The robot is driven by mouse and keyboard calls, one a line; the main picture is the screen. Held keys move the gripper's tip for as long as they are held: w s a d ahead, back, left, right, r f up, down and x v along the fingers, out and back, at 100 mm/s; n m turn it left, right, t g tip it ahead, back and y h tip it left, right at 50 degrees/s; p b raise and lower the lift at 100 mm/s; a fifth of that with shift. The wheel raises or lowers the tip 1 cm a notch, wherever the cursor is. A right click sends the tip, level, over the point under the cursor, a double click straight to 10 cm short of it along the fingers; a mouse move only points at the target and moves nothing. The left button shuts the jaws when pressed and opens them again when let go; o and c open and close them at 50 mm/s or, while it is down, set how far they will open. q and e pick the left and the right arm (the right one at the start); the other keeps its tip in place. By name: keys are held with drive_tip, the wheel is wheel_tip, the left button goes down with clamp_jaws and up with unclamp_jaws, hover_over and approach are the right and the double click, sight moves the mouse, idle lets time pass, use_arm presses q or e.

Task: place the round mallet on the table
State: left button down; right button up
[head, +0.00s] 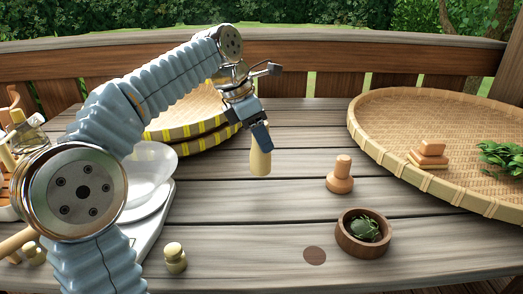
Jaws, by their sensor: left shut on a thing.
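My left gripper (259,132) is above the middle of the table (300,205). It is shut on a pale, rounded wooden piece (260,160) that hangs down upright from the fingers; I cannot tell for sure whether this is the round mallet. A reddish-brown wooden piece with a round base and knobbed handle (341,178) stands upright on the table, right of and below the gripper. It also has a mallet-like shape. My right gripper is not in view.
A wooden bowl with dark leaves (348,236) is at front right, beside a flat dark disc or mark (314,256). A large woven tray (375,145) fills the right. Yellow-edged baskets (200,140) stand behind my left arm. A small pale wooden piece (175,258) stands front left.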

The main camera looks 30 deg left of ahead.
use_arm(q)
drive_tip(key=shift+w+f+b, duration=0.15)
drive_tip(key=shift+f+b, duration=0.05)
drive_tip(key=shift+f, duration=0.75)
drive_tip(key=shift+w+f+b, duration=0.15)
drive_tip(key=shift+f+b, duration=0.05)
drive_tip(key=shift+f, duration=0.75)
drive_tip(key=shift+f, duration=0.1)
drive_tip(key=c, duration=0.6)
unclamp_jaws()
drive_tip(key=shift+f, duration=0.1)
drive_tip(key=shift+r, duration=0.3)
drive_tip(key=p+v, duration=0.3)
drive_tip(key=v, duration=0.8)
drive_tip(key=shift+s+a+r, duration=0.1)
drive_tip(key=shift+a+r, duration=0.05)
drive_tip(key=shift+r, duration=0.2)
